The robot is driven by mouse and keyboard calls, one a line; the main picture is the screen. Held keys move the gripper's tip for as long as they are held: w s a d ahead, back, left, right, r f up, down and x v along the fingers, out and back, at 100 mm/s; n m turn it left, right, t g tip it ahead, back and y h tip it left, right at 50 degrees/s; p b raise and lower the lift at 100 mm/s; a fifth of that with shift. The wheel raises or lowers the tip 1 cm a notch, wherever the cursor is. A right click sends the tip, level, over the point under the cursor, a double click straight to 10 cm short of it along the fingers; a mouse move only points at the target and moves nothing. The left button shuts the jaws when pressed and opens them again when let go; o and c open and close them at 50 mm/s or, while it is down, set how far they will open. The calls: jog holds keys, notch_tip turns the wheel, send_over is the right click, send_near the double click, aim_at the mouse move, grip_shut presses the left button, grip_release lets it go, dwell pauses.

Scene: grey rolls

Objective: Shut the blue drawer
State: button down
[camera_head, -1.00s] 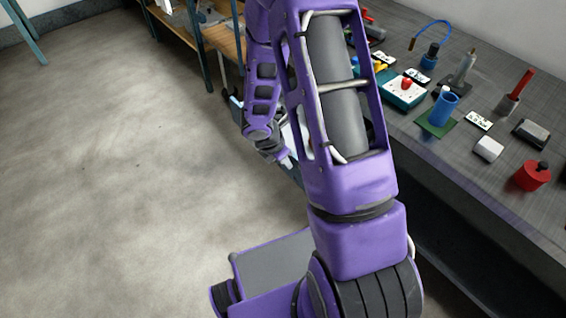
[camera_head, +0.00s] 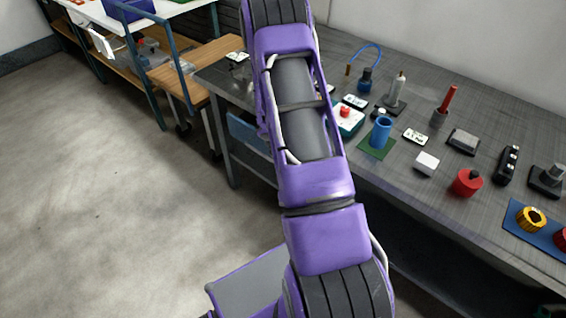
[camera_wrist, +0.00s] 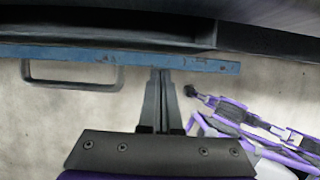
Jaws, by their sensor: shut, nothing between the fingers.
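The blue drawer (camera_head: 250,135) is under the left end of the grey workbench, partly behind my arm. In the wrist view its blue front (camera_wrist: 60,53) runs across the picture as a narrow strip, with a grey loop handle (camera_wrist: 72,86) on the left. A dark recess shows behind the front, so the drawer looks partly open. My gripper (camera_wrist: 162,72) is shut and empty. Its fingertips are at the front's near edge, right of the handle; whether they touch cannot be told. In the head view my gripper is hidden behind my arm.
The workbench (camera_head: 400,180) holds a blue cup (camera_head: 381,133), a red knobbed cylinder (camera_head: 467,182) and several other items. A blue-framed cart (camera_head: 180,65) stands at the far left. The floor (camera_head: 90,190) left of the bench is clear.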

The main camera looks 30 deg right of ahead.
jog(key=shift+w+d, duration=0.2)
jog(key=shift+d, duration=0.3)
jog(key=shift+w+d, duration=0.15)
jog(key=shift+d, duration=0.3)
jog(key=shift+a, duration=0.15)
